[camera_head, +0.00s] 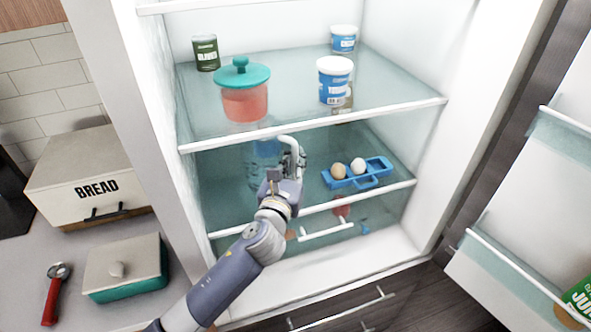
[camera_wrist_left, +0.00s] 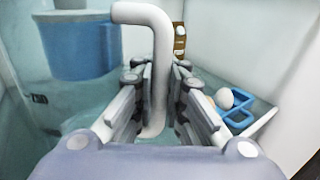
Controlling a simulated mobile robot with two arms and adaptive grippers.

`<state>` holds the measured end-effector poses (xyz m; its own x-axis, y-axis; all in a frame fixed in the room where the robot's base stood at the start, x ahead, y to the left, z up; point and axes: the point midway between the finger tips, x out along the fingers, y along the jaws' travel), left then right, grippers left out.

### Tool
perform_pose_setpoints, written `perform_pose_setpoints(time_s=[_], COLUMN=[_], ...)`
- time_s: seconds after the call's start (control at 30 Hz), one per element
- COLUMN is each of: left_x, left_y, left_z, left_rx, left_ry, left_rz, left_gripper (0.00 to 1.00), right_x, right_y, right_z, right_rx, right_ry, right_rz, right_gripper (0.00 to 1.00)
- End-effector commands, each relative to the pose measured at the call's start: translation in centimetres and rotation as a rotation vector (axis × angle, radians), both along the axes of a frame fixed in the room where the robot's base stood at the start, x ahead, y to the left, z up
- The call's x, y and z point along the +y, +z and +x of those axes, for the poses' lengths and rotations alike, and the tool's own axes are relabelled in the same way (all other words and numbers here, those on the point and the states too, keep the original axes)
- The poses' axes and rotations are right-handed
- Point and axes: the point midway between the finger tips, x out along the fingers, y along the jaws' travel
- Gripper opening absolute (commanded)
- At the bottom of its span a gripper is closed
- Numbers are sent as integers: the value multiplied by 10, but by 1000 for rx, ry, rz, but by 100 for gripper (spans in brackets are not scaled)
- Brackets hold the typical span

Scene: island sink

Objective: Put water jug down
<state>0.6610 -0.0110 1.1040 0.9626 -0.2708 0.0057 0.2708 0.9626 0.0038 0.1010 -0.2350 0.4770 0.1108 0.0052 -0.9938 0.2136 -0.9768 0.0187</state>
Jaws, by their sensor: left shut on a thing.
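The water jug (camera_head: 262,165) is see-through and bluish, with a pale curved handle (camera_head: 290,142). It is inside the fridge, below the upper glass shelf and over the middle shelf (camera_head: 228,214). My left gripper (camera_head: 291,168) is shut on the handle, which also stands upright between the fingers in the left wrist view (camera_wrist_left: 160,70). I cannot tell whether the jug's base touches the middle shelf. My right gripper is in neither view.
A blue egg holder (camera_head: 372,180) with eggs is right of my gripper on the middle shelf. A teal-lidded pink container (camera_head: 245,100), a green can (camera_head: 206,53) and blue-and-white tubs (camera_head: 333,82) stand on the upper shelf. The open fridge door (camera_head: 515,240) is at right.

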Motion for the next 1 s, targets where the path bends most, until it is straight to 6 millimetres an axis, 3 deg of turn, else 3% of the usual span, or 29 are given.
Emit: perform_pose_setpoints(time_s=[0.17,0.6,0.63,0.7,0.73,1.0], left_x=[0,0,0,0,0,0], left_y=[-26,-33,-35,-34,-34,-34], left_z=[-1,-1,-1,-1,-1,-1], left_rx=[4,-1,5,5,5,5], left_ry=[1,0,0,0,0,0], left_rz=[-1,3,2,1,1,1], left_gripper=[0,0,13,29,32,32], right_x=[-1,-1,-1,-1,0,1], right_y=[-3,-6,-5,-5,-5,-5], right_z=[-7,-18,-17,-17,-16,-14], right_rx=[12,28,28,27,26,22], right_ry=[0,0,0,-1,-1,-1], right_rz=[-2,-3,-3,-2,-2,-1], right_gripper=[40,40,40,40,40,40])
